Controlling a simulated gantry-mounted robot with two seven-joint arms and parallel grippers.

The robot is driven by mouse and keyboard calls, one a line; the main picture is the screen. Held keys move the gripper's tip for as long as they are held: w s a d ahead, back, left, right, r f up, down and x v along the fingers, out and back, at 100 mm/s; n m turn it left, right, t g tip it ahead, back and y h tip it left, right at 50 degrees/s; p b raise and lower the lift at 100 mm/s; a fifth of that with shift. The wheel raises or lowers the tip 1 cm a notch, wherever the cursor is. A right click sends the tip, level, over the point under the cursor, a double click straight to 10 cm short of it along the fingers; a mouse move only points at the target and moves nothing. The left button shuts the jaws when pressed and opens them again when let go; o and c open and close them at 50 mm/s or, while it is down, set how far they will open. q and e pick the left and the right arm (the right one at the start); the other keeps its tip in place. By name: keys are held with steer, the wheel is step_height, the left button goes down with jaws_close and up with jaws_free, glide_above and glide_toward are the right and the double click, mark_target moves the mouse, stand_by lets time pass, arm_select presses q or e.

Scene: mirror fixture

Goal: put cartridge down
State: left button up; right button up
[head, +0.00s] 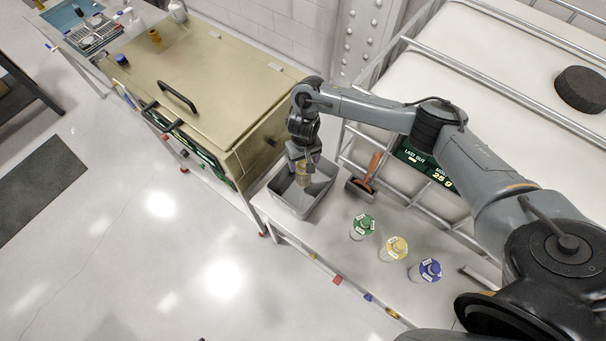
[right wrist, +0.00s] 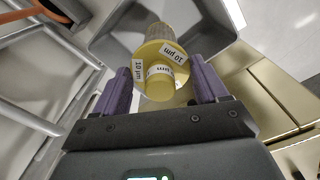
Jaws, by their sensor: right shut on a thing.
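My right gripper (head: 303,161) is shut on a yellow-capped cartridge (head: 303,180). In the right wrist view the cartridge (right wrist: 158,60) sits between two purple finger pads, with white "10 µm" labels on its yellow cap. Its far end is partly hidden behind the cap. In the head view it hangs over a grey open bin (head: 287,207) at the left end of the bench; I cannot tell whether it touches the bin floor. The bin also shows behind the cartridge in the right wrist view (right wrist: 110,45). My left gripper is out of view.
Green (head: 362,226), yellow (head: 394,247) and blue (head: 426,270) capped canisters stand on the bench right of the bin. An orange-handled tool (head: 369,172) is beside the bin. A large gold cabinet (head: 220,85) stands to the left. A metal-framed white tank (head: 475,70) is behind.

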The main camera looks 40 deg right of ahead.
steer(key=shift+f+b, duration=0.65)
steer(key=shift+f, duration=0.95)
step_height(320, 180, down, 3)
steer(key=shift+f+b, duration=0.15)
steer(key=shift+b, duration=0.6)
steer(key=o, duration=1.6)
steer(key=shift+f, duration=0.15)
